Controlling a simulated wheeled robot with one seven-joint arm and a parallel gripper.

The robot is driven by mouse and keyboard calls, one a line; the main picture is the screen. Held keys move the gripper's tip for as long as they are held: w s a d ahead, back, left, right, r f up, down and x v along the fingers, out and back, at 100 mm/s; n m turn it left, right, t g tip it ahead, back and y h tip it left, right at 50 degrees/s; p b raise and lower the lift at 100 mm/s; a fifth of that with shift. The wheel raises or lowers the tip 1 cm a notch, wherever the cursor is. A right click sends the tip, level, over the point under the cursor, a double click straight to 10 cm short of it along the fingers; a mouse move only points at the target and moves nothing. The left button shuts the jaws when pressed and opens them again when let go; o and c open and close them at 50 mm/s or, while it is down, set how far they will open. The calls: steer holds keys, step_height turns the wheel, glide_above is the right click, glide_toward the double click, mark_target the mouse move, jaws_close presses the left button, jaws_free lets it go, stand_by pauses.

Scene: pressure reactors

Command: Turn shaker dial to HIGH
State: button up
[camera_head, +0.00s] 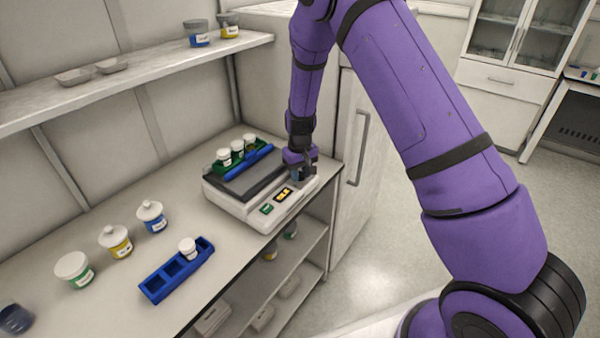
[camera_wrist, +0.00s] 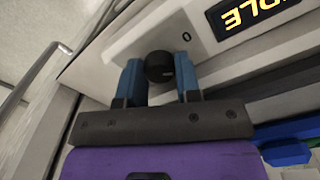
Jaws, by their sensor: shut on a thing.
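The shaker (camera_head: 240,203) is a white box with a dark platform on the counter. In the head view my gripper (camera_head: 299,174) hides the dial.
A blue rack (camera_head: 163,285) with one jar stands front left of the shaker. Several jars (camera_head: 116,241) stand on the counter further left. A shelf (camera_head: 130,82) runs above. A tall cabinet with a handle (camera_head: 358,147) stands right of the counter. The floor beyond is clear.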

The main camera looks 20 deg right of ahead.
steer(key=shift+m, duration=0.7)
steer(key=o, duration=0.9)
steer(key=shift+a, duration=0.1)
